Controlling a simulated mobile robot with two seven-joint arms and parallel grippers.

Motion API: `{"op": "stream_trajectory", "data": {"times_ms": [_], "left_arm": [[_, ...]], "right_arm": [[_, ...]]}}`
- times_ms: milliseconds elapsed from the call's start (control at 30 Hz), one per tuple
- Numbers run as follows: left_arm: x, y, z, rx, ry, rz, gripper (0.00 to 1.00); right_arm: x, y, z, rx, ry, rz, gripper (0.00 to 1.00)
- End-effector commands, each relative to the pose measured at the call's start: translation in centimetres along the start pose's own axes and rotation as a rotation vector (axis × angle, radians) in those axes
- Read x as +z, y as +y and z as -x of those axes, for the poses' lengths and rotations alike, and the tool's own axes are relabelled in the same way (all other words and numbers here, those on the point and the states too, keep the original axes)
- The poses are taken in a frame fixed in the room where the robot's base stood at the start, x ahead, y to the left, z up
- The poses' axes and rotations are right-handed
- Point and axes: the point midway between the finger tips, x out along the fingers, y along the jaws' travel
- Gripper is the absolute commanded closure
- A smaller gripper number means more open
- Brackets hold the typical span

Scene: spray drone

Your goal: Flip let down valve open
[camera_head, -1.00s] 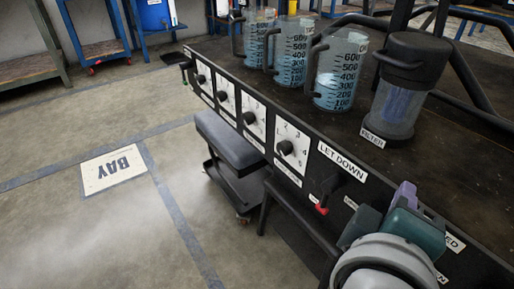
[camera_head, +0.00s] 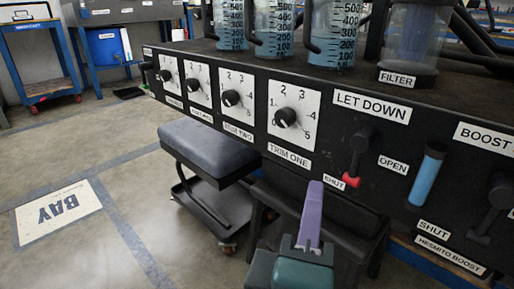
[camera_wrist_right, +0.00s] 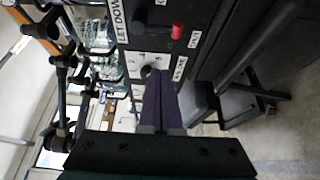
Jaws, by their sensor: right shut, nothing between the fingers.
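The let down valve (camera_head: 357,160) is a black lever with a red tip on the front panel, under the LET DOWN label (camera_head: 371,106). Its red tip (camera_head: 351,180) hangs down and slightly left, beside the SHUT label (camera_head: 334,181); the OPEN label (camera_head: 393,165) is to its right. The right wrist view shows the red tip (camera_wrist_right: 177,31) beyond the fingers. My right gripper (camera_head: 315,187) has purple fingers, shut and empty, pointing at the panel below and left of the lever, apart from it. The fingers also fill the middle of the right wrist view (camera_wrist_right: 157,75). My left gripper is out of view.
A blue-handled lever (camera_head: 426,176) and a black lever (camera_head: 490,205) are to the right. Dials, including trim one (camera_head: 293,122), line the panel to the left. Measuring jugs (camera_head: 335,30) and a filter (camera_head: 411,40) stand above. A padded stool (camera_head: 208,150) is below the panel.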

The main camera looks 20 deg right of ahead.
Motion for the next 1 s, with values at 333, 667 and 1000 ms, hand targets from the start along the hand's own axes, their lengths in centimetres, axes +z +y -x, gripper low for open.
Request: {"op": "stream_trajectory", "data": {"times_ms": [333,667,1000], "left_arm": [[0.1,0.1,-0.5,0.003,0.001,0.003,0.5],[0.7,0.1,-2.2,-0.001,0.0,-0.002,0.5],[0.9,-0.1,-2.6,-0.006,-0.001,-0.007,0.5]], "right_arm": [[0.0,-0.1,-1.9,0.002,-0.003,-0.002,1.0],[0.1,-0.2,-8.6,0.003,-0.003,-0.002,1.0],[2.6,-0.2,-8.0,-0.003,-0.001,0.001,1.0]]}}
